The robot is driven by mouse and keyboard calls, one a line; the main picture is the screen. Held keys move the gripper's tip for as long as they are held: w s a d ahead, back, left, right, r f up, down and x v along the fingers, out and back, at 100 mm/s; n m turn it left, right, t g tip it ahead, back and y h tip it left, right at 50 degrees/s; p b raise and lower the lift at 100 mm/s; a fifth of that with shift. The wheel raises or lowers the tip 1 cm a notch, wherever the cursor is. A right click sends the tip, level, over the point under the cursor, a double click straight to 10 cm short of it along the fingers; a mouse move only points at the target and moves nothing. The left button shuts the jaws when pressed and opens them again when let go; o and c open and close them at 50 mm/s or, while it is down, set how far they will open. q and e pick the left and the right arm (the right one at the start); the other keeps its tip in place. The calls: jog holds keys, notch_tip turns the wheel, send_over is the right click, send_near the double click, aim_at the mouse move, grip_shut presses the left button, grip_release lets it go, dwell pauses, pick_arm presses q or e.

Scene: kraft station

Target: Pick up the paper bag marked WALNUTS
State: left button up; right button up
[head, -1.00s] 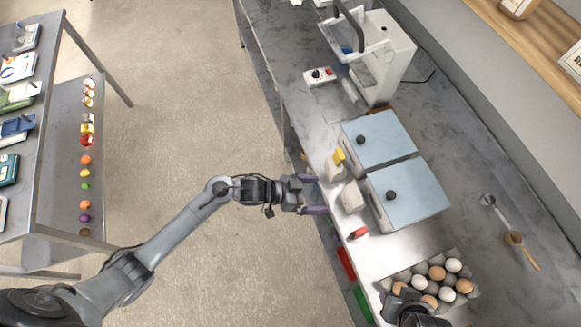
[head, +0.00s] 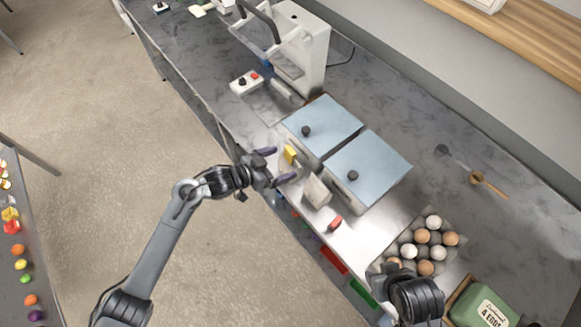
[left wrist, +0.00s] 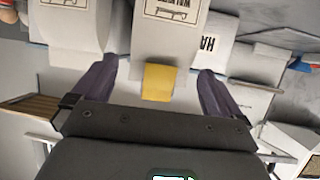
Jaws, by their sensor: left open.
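A pale paper bag with a yellow piece (head: 290,154) at its top stands at the counter's front edge in the head view, mostly hidden by my left gripper. In the left wrist view a bag (left wrist: 168,38) with an upside-down, partly cut-off label that looks like WALNUTS stands between the fingers, the yellow piece (left wrist: 159,82) in front. My left gripper (head: 279,165) is open, with its fingers to either side of the yellow piece. A second pale bag (head: 316,191) stands beside it. My right gripper (head: 402,272) is over the egg tray; its jaws are unclear.
Two blue-lidded boxes (head: 366,172) stand just behind the bags. A red item (head: 335,222) lies near the second bag. An egg tray (head: 450,262) and a green carton (head: 488,308) are at lower right. A white machine (head: 306,50) stands at the back.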

aim_at(287, 160)
pick_arm(q)
jog(key=shift+x, duration=2.45)
jog(key=shift+r, duration=0.1)
jog(key=c, duration=1.4)
